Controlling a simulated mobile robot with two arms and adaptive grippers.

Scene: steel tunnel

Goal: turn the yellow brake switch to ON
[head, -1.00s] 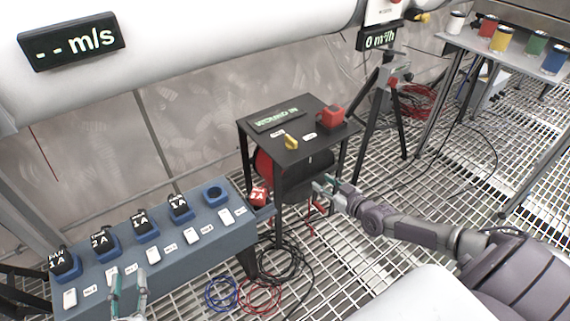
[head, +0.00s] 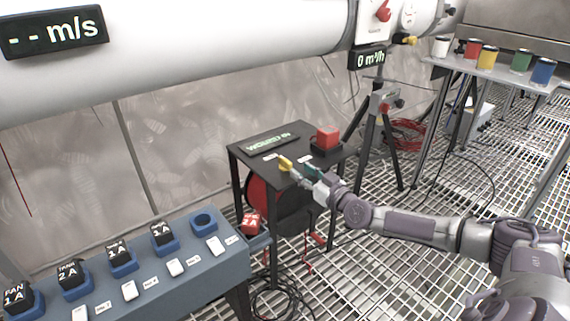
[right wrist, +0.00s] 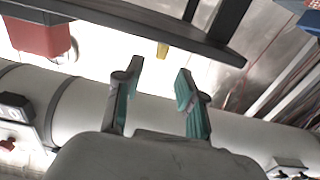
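The yellow brake switch (head: 286,163) is a small yellow lever on top of the small black table (head: 240,150), with a white label beside it. My right gripper (head: 303,172) is at the table's front edge, close to the switch on its right. In the right wrist view my right gripper (right wrist: 160,66) is open, with its two teal-padded fingers apart and nothing between them. A yellow piece (right wrist: 162,49), seemingly the switch, shows beyond the fingertips under the dark table edge. I cannot tell whether a finger touches the switch. My left gripper is out of view.
On the table are a dark display (head: 270,142) and a red block (head: 327,137). A red reel sits beneath it. A blue-grey bench (head: 190,262) with several labelled black blocks stands at left. A tripod (head: 384,130) stands behind right, and cables lie on the grating.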

